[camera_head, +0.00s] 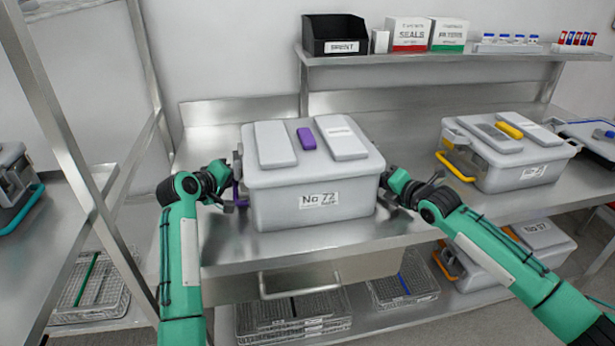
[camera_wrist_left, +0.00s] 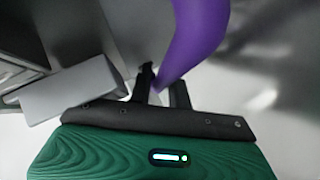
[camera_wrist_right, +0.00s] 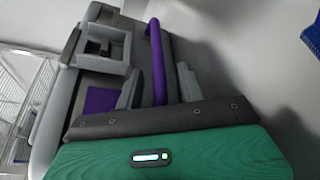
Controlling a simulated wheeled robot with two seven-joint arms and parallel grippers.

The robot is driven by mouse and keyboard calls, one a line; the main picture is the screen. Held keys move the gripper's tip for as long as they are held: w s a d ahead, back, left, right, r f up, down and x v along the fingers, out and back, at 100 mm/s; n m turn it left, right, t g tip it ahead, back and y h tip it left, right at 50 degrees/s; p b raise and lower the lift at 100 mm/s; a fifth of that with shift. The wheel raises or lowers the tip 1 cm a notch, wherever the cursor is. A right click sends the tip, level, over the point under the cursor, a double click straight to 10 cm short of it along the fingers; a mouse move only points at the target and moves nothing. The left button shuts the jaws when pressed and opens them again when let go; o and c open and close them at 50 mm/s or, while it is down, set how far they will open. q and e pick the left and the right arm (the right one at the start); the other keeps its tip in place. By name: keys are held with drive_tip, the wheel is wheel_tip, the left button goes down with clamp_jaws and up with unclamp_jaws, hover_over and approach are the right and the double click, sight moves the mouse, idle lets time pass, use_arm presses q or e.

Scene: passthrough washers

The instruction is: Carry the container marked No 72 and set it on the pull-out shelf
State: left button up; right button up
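The grey lidded container marked No 72 (camera_head: 312,205) stands upright on the steel bench in the middle of the head view, with a purple latch on its lid. My left gripper (camera_head: 232,192) is at its left side; in the left wrist view its dark fingers (camera_wrist_left: 162,92) are close together on the purple handle (camera_wrist_left: 196,40). My right gripper (camera_head: 390,196) is at its right side. In the right wrist view its fingers (camera_wrist_right: 160,90) stand apart on either side of the other purple handle (camera_wrist_right: 155,45), with gaps. The pull-out shelf cannot be told for certain.
A yellow-handled grey container (camera_head: 505,165) stands to the right on the bench. Another grey container (camera_head: 535,238) and wire baskets (camera_head: 290,312) are below. A steel rack (camera_head: 75,165) stands at left. A wall shelf (camera_head: 450,57) holds a black bin (camera_head: 334,30) and boxes.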

use_arm(q)
clamp_jaws()
use_arm(e)
drive_tip(key=c, duration=0.5)
clamp_jaws()
use_arm(q)
drive_tip(key=shift+a, duration=0.1)
idle(0.3)
drive_tip(key=shift+r, duration=0.15)
use_arm(e)
drive_tip(key=shift+r, duration=0.2)
